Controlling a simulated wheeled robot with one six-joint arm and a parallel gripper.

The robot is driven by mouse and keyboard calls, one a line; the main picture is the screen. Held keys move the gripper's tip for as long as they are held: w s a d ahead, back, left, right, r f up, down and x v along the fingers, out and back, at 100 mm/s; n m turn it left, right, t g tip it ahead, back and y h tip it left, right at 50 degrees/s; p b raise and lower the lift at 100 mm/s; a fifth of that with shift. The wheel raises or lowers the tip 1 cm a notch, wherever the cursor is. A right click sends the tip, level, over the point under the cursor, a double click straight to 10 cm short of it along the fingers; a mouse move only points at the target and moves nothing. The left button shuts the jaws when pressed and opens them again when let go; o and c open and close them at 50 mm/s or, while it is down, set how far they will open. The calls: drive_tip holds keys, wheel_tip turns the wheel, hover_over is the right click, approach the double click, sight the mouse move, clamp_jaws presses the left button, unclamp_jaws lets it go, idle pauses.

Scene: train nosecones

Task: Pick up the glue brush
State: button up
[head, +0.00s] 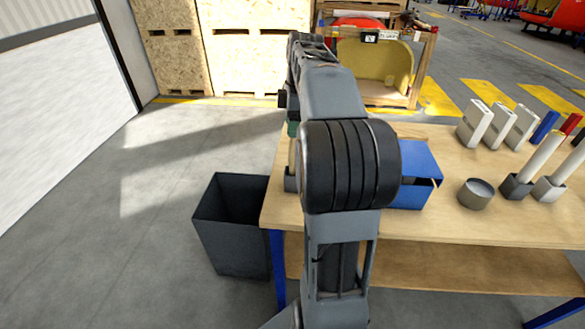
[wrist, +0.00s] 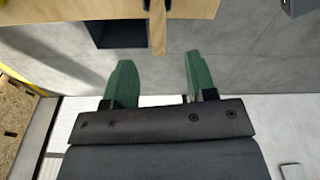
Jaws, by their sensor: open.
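The glue brush seems to be the pale wooden handle (wrist: 157,30) at the top middle of the wrist view, rising from a grey holder (wrist: 168,5). Its bristles are hidden. In the head view, a sliver of the handle (head: 292,154) and the grey holder (head: 289,184) show at the table's left end, mostly behind my arm. My gripper (wrist: 158,62) has green fingers, open and empty. In the wrist view the handle lines up with the gap between the fingertips, its end just ahead of them. I see no contact.
The wooden table (head: 450,222) carries a blue box (head: 412,195), a round grey tin (head: 476,194) and several white and coloured tubes at the right. A dark bin (head: 232,255) stands on the floor left of the table. The floor farther left is clear.

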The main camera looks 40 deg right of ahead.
hover_over(293, 164)
drive_tip(key=w, duration=0.1)
wheel_tip(293, 164, down, 6)
drive_tip(key=shift+d+f+b, duration=0.2)
drive_tip(key=shift+d+b, duration=0.05)
drive_tip(key=shift+b, duration=0.1)
drive_tip(key=shift+c, duration=0.5)
clamp_jaws()
